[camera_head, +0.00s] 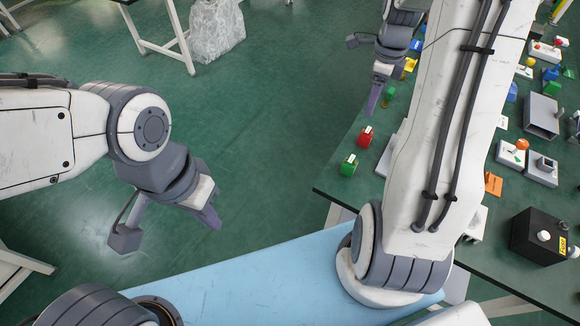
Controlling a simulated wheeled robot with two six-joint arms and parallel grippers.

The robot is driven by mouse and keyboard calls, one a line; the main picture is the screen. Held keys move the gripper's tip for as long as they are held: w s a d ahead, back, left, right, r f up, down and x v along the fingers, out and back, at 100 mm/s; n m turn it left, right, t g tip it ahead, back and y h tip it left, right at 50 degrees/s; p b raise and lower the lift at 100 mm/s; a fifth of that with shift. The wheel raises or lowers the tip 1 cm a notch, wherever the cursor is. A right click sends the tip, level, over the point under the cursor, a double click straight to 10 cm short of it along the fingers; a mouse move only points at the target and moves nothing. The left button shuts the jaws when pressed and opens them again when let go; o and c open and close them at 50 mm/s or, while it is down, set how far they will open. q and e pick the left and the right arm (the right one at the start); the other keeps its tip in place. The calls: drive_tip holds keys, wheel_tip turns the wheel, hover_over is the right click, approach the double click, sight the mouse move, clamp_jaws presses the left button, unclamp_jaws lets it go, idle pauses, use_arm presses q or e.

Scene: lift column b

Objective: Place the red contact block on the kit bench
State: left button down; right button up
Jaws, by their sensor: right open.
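A small red block (366,137) with a white top, which looks like the red contact block, sits near the left edge of the green-topped bench (333,183). My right gripper (368,72) is open and empty, beyond the red block in the picture. My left gripper (167,227) has its fingers spread, with nothing between them, over the green floor at left. My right arm hides part of the green bench.
A green block (348,165) stands beside the red one. Right of my arm are a grey metal box (541,115), an orange piece (493,184), a black box (538,235) and several small parts. A clear plastic bag (216,30) is on the floor. The visible blue top is bare.

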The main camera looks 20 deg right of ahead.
drive_tip(key=s+a+r+n, duration=0.2)
drive_tip(key=a+n, duration=0.6)
drive_tip(key=a, duration=0.3)
drive_tip(key=s+a+r+n, duration=0.3)
drive_tip(key=a+n, duration=0.5)
drive_tip(key=a, duration=0.3)
drive_tip(key=s+a+r+n+p, duration=0.1)
drive_tip(key=s+a+n, duration=0.4)
drive_tip(key=s+n, duration=0.3)
drive_tip(key=s+a+r+n+y+p, duration=0.1)
drive_tip(key=s+a+r+n+p, duration=0.1)
drive_tip(key=s+a+n, duration=0.3)
drive_tip(key=s+n, duration=0.3)
drive_tip(key=n, duration=0.2)
drive_tip(key=shift+s+a+r, duration=0.2)
drive_tip(key=shift+a, duration=0.15)
drive_tip(key=shift+d, duration=0.1)
